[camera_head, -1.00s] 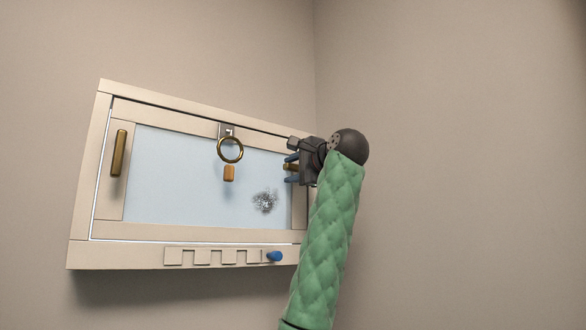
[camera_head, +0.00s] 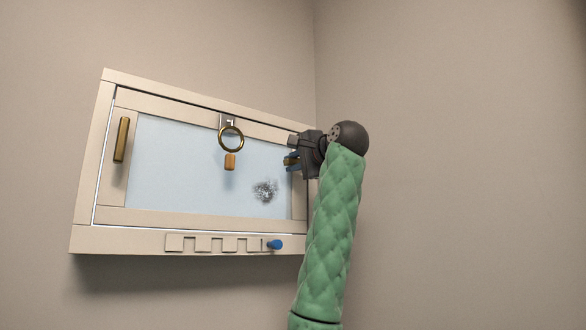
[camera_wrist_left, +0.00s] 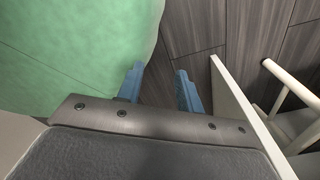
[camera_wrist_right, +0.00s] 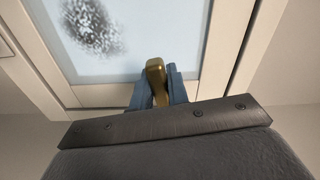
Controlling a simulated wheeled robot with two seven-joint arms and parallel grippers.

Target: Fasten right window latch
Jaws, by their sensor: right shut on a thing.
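The window (camera_head: 195,165) is a pale frame with a light blue pane, set on the wall. The right latch is a brass handle (camera_wrist_right: 157,80) at the right side of the window; in the head view it is mostly hidden by my gripper. My right gripper (camera_head: 292,161) is shut on this latch, with its blue fingers (camera_wrist_right: 158,90) on either side of it in the right wrist view. The left latch (camera_head: 121,139) is a brass bar standing near upright on the left side. My left gripper (camera_wrist_left: 160,88) is open and empty, away from the window.
A brass ring (camera_head: 231,139) with an orange tag (camera_head: 230,162) hangs at the top of the window. A notched strip with a blue knob (camera_head: 275,244) runs along the sill. In the left wrist view, pale rails (camera_wrist_left: 290,85) stand near my left gripper.

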